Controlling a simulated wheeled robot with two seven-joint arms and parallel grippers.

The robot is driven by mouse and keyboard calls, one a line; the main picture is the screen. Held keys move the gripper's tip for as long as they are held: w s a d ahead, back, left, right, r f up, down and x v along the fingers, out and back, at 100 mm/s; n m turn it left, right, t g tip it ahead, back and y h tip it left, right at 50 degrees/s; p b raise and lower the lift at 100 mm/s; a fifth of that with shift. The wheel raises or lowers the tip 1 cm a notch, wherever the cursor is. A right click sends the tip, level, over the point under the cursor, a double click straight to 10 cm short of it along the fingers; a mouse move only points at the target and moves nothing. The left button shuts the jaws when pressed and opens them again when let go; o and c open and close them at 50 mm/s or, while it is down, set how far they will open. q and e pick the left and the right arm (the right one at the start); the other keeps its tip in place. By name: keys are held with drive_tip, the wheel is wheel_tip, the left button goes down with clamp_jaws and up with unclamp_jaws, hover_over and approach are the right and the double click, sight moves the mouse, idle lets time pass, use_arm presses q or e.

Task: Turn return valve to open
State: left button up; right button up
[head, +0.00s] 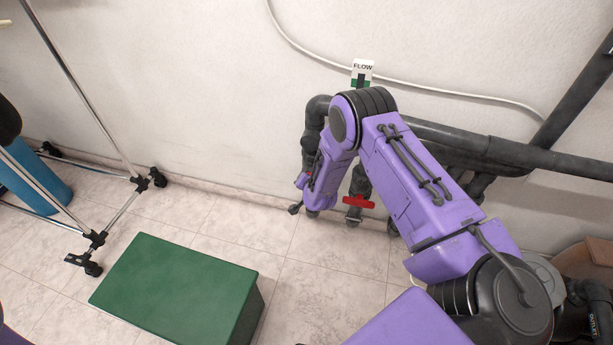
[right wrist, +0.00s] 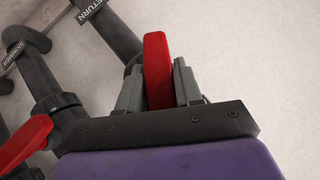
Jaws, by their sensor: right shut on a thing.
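The return valve's red handle (right wrist: 158,70) stands between the two grey fingers of my right gripper (right wrist: 160,88) in the right wrist view, and the fingers are shut on it. A dark pipe (right wrist: 110,32) with a RETURN label runs behind it to the upper left. The handle points up in that view, at an angle to this pipe. In the head view my purple right arm reaches down to the pipes and mostly hides the gripper and this valve. My left gripper is not in view.
A second red handle (right wrist: 25,143) is at the left in the wrist view, near a pipe labelled SKIMMER. A red handle (head: 358,202) also shows right of my right forearm in the head view. A green box (head: 170,285) and a wheeled metal rack (head: 120,210) stand at the left.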

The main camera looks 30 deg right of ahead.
drive_tip(key=shift+a+n+g+h+p, duration=0.1)
drive_tip(key=shift+n+g+h+p, duration=0.3)
drive_tip(key=shift+n+g+h, duration=0.3)
drive_tip(key=shift+s+n+g+h, duration=0.1)
drive_tip(key=shift+n+g+h, duration=0.6)
drive_tip(key=shift+g, duration=0.5)
drive_tip(key=o, duration=1)
drive_tip(key=shift+c, duration=0.2)
drive_tip(key=p+v, duration=0.2)
drive_tip(key=v, duration=0.8)
drive_tip(key=shift+a, duration=0.15)
